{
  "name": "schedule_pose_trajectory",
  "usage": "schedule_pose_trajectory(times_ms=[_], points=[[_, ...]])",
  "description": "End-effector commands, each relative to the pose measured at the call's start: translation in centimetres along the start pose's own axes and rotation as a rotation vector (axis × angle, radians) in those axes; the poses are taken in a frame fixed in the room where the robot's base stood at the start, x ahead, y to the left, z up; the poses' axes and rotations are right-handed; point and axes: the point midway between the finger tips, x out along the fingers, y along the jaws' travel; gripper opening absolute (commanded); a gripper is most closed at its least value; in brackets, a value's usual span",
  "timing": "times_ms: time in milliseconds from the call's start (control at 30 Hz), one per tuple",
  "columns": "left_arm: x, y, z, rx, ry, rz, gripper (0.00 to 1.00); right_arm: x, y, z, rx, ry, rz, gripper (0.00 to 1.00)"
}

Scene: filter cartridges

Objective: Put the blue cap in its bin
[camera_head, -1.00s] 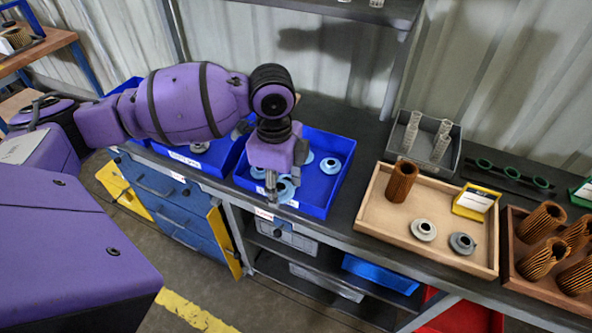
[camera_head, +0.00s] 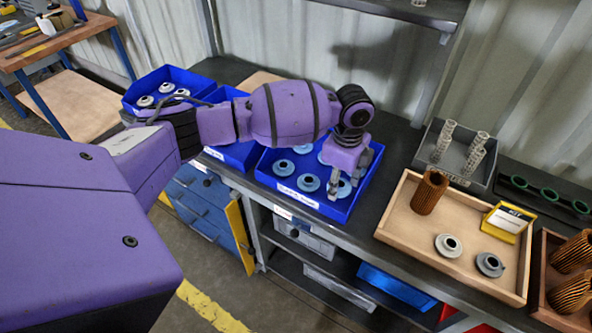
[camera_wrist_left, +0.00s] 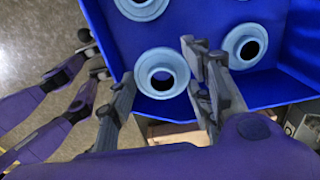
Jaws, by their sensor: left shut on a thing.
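The blue bin (camera_head: 262,178) with a white label on its front wall stands at the bench edge. Several pale blue caps, such as one at its left (camera_head: 283,167) and one near its front (camera_head: 308,182), lie in it. My left gripper (camera_head: 346,184) points down inside this bin, at its right part. It is shut on a blue cap (camera_wrist_left: 162,72), which shows between the fingers in the left wrist view. Whether this cap touches the bin floor is unclear. Purple and dark parts of my own at the left wrist view's left edge may include my right gripper (camera_wrist_left: 92,60); its state is unclear.
Two other blue bins stand to the left; the far one (camera_head: 130,100) holds grey-white caps. To the right, a wooden tray (camera_head: 400,232) holds a brown cartridge (camera_head: 429,192), two ring caps and a yellow-framed card (camera_head: 508,222). A grey bin (camera_head: 425,157) with mesh tubes stands behind it.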

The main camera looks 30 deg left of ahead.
Motion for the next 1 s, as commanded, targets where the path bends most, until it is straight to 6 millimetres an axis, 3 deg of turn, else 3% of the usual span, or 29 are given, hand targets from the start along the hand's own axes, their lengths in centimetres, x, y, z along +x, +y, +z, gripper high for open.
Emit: schedule_pose_trajectory(times_ms=[133, 300, 700, 733, 867, 1000], points=[[0.8, -0.8, -0.4, 0.001, 0.000, -0.004, 0.30, 0.0, 0.1, 0.3, -0.002, -0.003, 0.001, 0.40], [3.2, -0.7, -0.3, 0.001, 0.000, -0.004, 0.30, 0.1, 0.2, 0.6, -0.006, -0.007, 0.001, 0.40], [3.8, -0.7, -0.3, 0.001, 0.000, -0.006, 0.30, 0.0, 0.3, 0.6, -0.012, -0.008, 0.000, 0.40], [3.8, -0.7, -0.3, 0.001, 0.000, -0.006, 0.47, 0.0, 0.3, 0.6, -0.012, -0.007, 0.000, 0.40], [3.8, -0.8, -0.3, 0.001, 0.000, -0.006, 0.65, 0.0, 0.3, 0.6, -0.012, -0.007, 0.000, 0.40], [3.8, -0.7, -0.3, 0.001, 0.000, -0.007, 0.65, 0.0, 0.2, 0.6, -0.011, -0.007, -0.001, 0.40]])
